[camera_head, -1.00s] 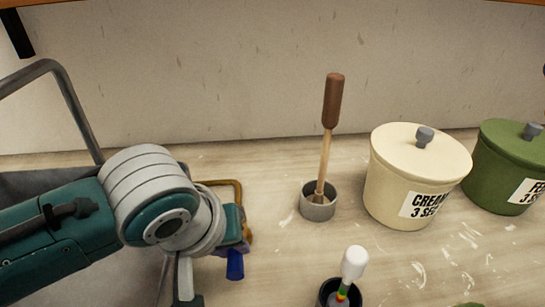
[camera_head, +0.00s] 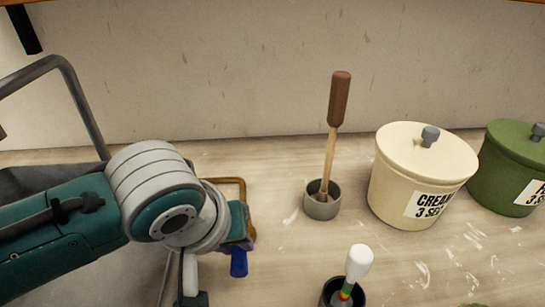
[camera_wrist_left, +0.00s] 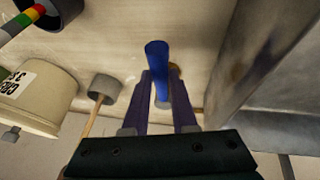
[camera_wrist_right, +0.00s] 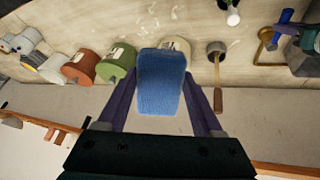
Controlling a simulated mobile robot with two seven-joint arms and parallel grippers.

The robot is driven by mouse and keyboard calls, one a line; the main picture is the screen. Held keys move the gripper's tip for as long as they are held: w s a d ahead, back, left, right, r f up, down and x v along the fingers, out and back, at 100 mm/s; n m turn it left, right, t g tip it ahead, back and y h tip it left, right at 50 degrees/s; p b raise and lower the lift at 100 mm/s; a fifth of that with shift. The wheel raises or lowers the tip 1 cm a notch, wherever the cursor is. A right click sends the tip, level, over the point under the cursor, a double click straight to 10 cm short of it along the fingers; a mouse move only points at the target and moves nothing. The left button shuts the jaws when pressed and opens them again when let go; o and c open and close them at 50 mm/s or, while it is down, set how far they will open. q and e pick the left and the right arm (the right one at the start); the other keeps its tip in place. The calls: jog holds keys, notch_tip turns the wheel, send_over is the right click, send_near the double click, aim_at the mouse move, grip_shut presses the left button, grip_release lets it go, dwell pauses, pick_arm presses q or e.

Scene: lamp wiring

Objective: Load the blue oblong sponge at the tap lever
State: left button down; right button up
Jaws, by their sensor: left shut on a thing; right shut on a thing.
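The blue oblong sponge (camera_wrist_right: 162,82) is between the purple fingers of my right gripper (camera_wrist_right: 165,95), which is shut on it and holds it up in the air in the right wrist view. My right gripper is outside the head view. The blue tap lever (camera_head: 238,262) hangs by the brass tap pipe (camera_head: 240,188), left of the middle in the head view. My left gripper (camera_head: 246,238) is shut on this lever, which also shows as a blue cylinder (camera_wrist_left: 157,62) in the left wrist view. My left wrist hides much of the tap.
A grey cup (camera_head: 321,205) holds a brown-handled stick. A dark cup (camera_head: 336,292) with a white-topped brush stands nearer. Cream (camera_head: 405,180) and green (camera_head: 505,180) lidded pots stand at the right. A grey basin (camera_wrist_left: 265,60) lies beside the tap. Worktop between tap and grey cup is clear.

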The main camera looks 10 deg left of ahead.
dwell(0.3)
pick_arm(q)
jog(key=shift+d+n+p, duration=0.4)
jog(key=shift+d+n, duration=0.05)
jog(key=shift+n, duration=0.05)
pick_arm(e)
jog(key=shift+r, duration=0.4)
pick_arm(q)
jog(key=shift+w+d+n+y, duration=0.3)
jog(key=shift+d+n+y, duration=0.25)
jog(key=shift+n, duration=0.35)
pick_arm(e)
jog(key=shift+r, duration=0.1)
pick_arm(q)
jog(key=shift+a, duration=0.1)
jog(key=c, duration=0.7)
grip_release()
pick_arm(e)
notch_tip(320, 180, up, 3)
jog(key=p, duration=0.3)
jog(key=shift+r, duration=0.2)
pick_arm(q)
jog(key=v, duration=1.2)
jog(key=shift+p, duration=0.3)
